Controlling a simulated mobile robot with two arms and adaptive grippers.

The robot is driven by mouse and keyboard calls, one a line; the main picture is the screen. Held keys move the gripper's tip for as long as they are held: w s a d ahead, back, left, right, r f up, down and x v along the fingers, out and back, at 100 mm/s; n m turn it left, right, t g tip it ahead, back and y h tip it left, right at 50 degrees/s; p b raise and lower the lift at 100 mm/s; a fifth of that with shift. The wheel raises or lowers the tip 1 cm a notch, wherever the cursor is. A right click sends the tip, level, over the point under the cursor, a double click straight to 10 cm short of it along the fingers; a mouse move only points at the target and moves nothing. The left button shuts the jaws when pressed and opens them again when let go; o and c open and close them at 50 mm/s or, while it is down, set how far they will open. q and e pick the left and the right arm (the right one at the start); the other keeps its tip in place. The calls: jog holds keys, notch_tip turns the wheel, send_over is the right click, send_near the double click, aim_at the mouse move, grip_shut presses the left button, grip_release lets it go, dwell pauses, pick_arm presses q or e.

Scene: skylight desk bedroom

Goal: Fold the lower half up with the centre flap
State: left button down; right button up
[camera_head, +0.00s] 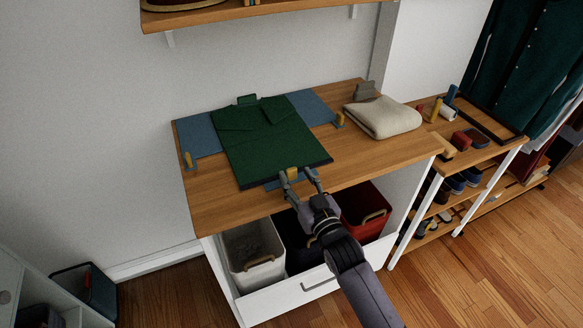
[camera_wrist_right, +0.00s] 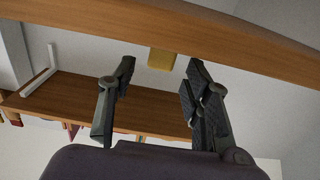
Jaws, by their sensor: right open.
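A green garment (camera_head: 262,143) lies flat on a blue folding board (camera_head: 312,108), with its sides folded in and its collar end toward the wall. The board's side flaps show at left and right. The centre flap's blue front edge (camera_head: 275,184) sticks out under the garment's near hem, with a yellow tab (camera_head: 292,173) standing on it. My right gripper (camera_head: 297,174) is open and empty at the desk's front, with its fingertips close around this tab. In the right wrist view the yellow tab (camera_wrist_right: 161,59) shows between the fingertips; contact cannot be told. My left gripper is not in view.
A folded cream cloth (camera_head: 383,117) lies on the desk (camera_head: 225,209) at right. Yellow tabs stand on the left flap (camera_head: 188,160) and right flap (camera_head: 339,120). An open drawer below holds a white bin (camera_head: 254,252) and a red bin (camera_head: 365,211). A wall shelf hangs above.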

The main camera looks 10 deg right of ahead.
aim_at(293, 172)
jog(key=shift+x, duration=2)
grip_shut()
